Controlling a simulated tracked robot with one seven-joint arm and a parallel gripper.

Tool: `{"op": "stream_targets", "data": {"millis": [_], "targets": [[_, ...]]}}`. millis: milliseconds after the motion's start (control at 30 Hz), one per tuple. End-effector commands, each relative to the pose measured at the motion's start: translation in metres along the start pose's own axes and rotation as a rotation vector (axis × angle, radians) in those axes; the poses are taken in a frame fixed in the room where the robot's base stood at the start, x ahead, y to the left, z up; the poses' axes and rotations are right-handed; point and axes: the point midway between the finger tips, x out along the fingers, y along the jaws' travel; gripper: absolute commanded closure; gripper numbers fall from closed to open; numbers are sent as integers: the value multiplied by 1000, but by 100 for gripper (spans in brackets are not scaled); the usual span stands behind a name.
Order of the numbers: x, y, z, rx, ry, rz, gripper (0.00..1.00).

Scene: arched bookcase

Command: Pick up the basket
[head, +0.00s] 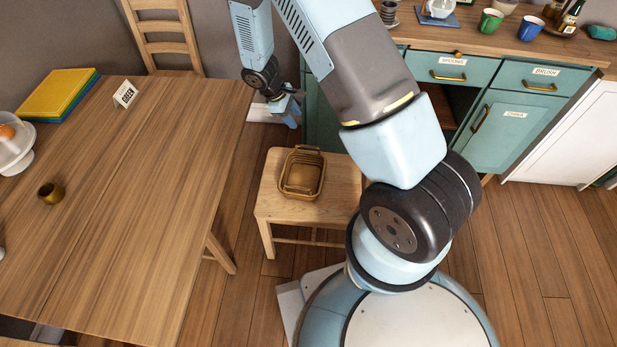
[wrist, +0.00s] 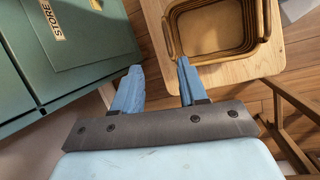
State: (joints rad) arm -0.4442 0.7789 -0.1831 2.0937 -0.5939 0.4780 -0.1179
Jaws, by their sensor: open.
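A brown woven basket (head: 302,174) with raised handles sits upright on a small wooden stool (head: 334,190) between the table and the teal cabinets. In the wrist view the basket (wrist: 216,62) is at the top right, partly cut off by the frame edge, and it looks empty inside. My gripper (head: 290,104) is above and behind the stool in the head view. In the wrist view its two blue fingers (wrist: 158,82) are spread apart with nothing between them. The right finger appears close to the basket's near left side, but I cannot tell whether it touches.
Teal cabinets (head: 500,125) stand right. Floor (head: 545,240) is clear at lower right.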

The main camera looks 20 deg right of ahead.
Motion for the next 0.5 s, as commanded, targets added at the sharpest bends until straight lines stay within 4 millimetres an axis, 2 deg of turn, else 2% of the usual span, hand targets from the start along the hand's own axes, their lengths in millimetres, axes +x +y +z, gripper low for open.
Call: {"op": "stream_targets", "data": {"millis": [100, 367, 500], "targets": [[21, -8, -8, -45, -18, 1, 58], [42, -14, -12, -82, -33, 3, 58], [60, -14, -11, -81, -35, 2, 58]]}}
